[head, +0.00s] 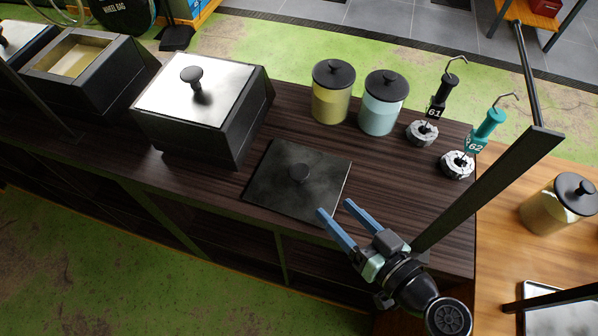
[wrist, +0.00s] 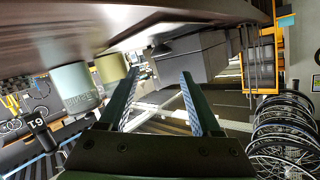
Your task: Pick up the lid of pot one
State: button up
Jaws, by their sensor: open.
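Farther left, a black pot (head: 110,95) stands open, with a yellowish inside. I see no label showing which is pot one. My gripper (head: 335,207) is open and empty near the dark lid's lower right corner, its fingers pointing up-left. In the wrist view, nothing is between the fingers (wrist: 159,73); a dark box (wrist: 185,60) shows beyond them.
A yellow jar (head: 331,98) and a pale blue jar (head: 379,112) stand behind the dark lid. Hooked tools tagged 61 (head: 438,110) and 62 (head: 484,130) stand right of them with chain coils. Another jar (head: 550,212) stands on the wooden table at right.

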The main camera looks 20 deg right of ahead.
aim_at(304, 188)
jog(key=p+x, duration=0.3)
jog(key=x, duration=0.8)
jog(key=shift+w+a, duration=0.15)
jog(key=shift+a, duration=0.1)
grip_shut()
